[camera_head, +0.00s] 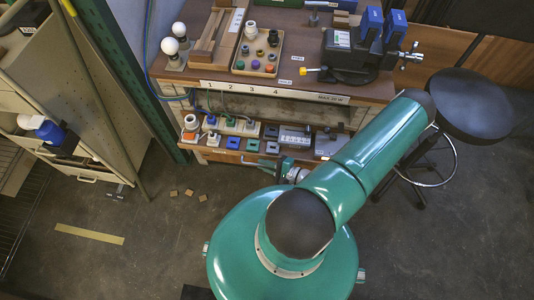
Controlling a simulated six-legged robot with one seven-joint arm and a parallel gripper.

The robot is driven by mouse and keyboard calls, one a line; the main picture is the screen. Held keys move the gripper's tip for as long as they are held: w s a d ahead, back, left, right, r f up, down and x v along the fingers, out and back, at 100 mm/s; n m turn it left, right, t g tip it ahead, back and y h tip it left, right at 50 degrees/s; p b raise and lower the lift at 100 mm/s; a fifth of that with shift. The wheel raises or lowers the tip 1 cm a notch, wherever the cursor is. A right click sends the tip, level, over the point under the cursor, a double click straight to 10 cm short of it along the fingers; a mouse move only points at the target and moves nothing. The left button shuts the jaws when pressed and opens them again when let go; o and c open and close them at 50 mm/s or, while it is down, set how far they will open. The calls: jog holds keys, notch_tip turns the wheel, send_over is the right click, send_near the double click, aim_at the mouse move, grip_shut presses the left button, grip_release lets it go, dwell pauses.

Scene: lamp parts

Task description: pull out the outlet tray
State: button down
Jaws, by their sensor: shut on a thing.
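The outlet tray (222,154) is the low wooden drawer-like board under the bench, with blue, green and grey outlet blocks on it. It juts out a little in front of the bench face. My gripper (262,164) is at its front edge, left of my big teal arm link. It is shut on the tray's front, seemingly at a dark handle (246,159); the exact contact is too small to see. My arm hides the right end of the tray.
The workbench (300,88) above carries a parts tray (258,54), bulbs and a vise (350,55). A black stool (474,103) stands right, a green post (125,75) and cabinet left. Small wooden blocks (188,192) lie on the floor. The floor at lower left is mostly clear.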

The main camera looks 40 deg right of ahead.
jog(key=shift+s+a, duration=0.4)
jog(key=shift+a, duration=0.1)
jog(key=c, duration=1.8)
grip_release()
jog(key=shift+s, duration=0.1)
jog(key=v, duration=1.3)
jog(key=shift+s+d+r, duration=0.15)
jog(key=shift+s+d, duration=0.05)
